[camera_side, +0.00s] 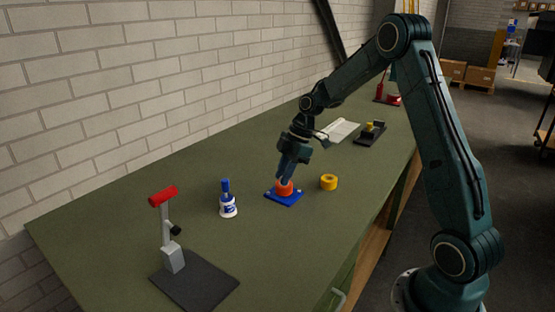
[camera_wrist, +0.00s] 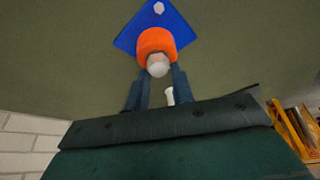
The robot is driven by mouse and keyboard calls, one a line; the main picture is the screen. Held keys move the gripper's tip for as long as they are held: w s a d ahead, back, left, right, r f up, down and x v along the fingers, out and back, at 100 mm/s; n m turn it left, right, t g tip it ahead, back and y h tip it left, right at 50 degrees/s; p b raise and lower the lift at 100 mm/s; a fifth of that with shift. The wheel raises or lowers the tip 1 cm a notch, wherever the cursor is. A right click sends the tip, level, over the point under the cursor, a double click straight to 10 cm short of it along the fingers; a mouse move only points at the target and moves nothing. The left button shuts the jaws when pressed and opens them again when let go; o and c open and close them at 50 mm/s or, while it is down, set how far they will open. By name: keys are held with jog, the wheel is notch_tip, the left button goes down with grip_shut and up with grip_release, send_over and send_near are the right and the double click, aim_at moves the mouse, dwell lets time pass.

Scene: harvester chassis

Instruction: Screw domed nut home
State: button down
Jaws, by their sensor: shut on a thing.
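A blue square plate (camera_side: 285,199) lies on the green bench, with an orange round part (camera_side: 284,190) standing on it. In the wrist view the blue plate (camera_wrist: 180,25) and the orange part (camera_wrist: 157,40) are close ahead. A pale rounded piece, which looks like the domed nut (camera_wrist: 158,69), sits at the near end of the orange part, between my fingers. My gripper (camera_side: 285,179) points down over the orange part, its fingers shut on the nut. In the wrist view my gripper (camera_wrist: 158,76) has one finger on each side. The thread and any gap under the nut are hidden.
A yellow roll (camera_side: 329,182) lies just right of the plate. A white bottle with blue top (camera_side: 228,206) stands to the left. A red-topped stand (camera_side: 173,255) is at the near left. A black tray (camera_side: 369,136) and papers (camera_side: 340,130) lie farther back.

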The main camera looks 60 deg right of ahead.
jog(key=m, duration=0.2)
jog(key=m+t+h, duration=0.1)
jog(key=m, duration=0.2)
jog(key=shift+t, duration=0.3)
jog(key=shift+m+h, duration=0.4)
jog(key=shift+m, duration=0.3)
jog(key=shift+m+t+h, duration=0.3)
jog(key=shift+m+h, duration=0.4)
jog(key=shift+m, duration=1.2)
jog(key=m+h, duration=0.1)
jog(key=m, duration=0.1)
jog(key=shift+m, duration=0.4)
jog(key=shift+m+h, duration=0.5)
jog(key=shift+m, duration=0.6)
jog(key=shift+m, duration=0.3)
